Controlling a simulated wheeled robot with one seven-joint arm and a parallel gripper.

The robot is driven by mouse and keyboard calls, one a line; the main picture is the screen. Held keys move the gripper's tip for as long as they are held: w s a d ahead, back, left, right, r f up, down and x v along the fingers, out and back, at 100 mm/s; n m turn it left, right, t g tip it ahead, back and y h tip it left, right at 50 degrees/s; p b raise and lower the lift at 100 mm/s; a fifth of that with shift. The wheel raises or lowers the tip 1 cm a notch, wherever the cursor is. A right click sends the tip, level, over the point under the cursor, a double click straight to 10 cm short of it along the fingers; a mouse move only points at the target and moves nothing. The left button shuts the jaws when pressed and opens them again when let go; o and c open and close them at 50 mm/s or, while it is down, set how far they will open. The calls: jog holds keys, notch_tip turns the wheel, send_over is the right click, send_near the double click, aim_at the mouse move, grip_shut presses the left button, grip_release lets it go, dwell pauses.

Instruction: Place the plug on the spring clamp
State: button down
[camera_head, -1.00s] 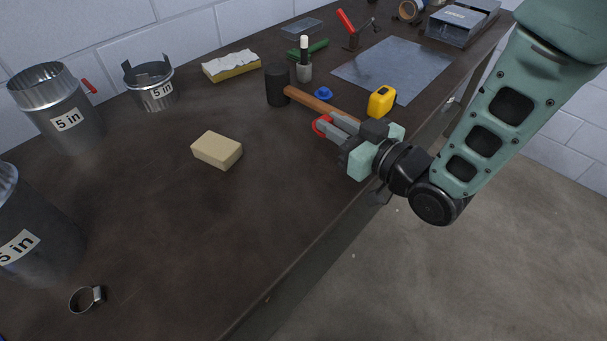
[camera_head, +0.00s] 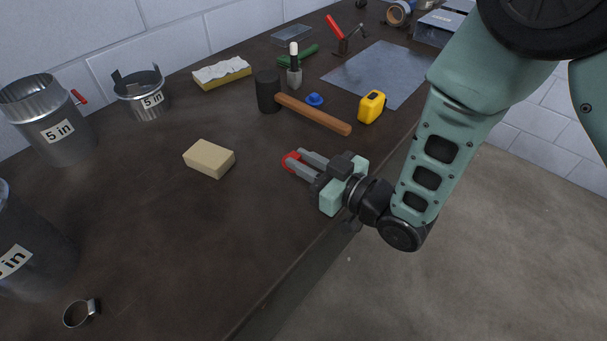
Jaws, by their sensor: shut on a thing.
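My gripper (camera_head: 298,164) is low over the near right part of the bench, its fingers pointing left. It is shut on a small red rounded thing (camera_head: 288,160), mostly hidden by the fingertips; I cannot tell if this is the plug. A small blue cap-like piece (camera_head: 315,99), also plug-like, sits beyond the gripper beside the mallet handle. A metal band clamp with a small lug (camera_head: 80,313) lies at the near left; I cannot tell if it is the spring clamp. A red handle-like piece (camera_head: 78,97) shows partly behind a duct.
A mallet (camera_head: 315,114), yellow tape measure (camera_head: 371,107) and sheet metal (camera_head: 378,72) lie beyond the gripper. A tan block (camera_head: 209,158) is to its left. Metal ducts (camera_head: 50,120) stand along the left. The bench between block and front edge is clear.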

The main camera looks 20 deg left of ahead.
aim_at(304, 189)
jog(key=shift+f, duration=2.05)
jog(key=shift+f, duration=0.3)
jog(key=c, duration=1.3)
grip_release()
jog(key=shift+r, duration=0.1)
jog(key=shift+r+p, duration=0.1)
jog(key=shift+p, duration=0.2)
jog(key=v, duration=1.7)
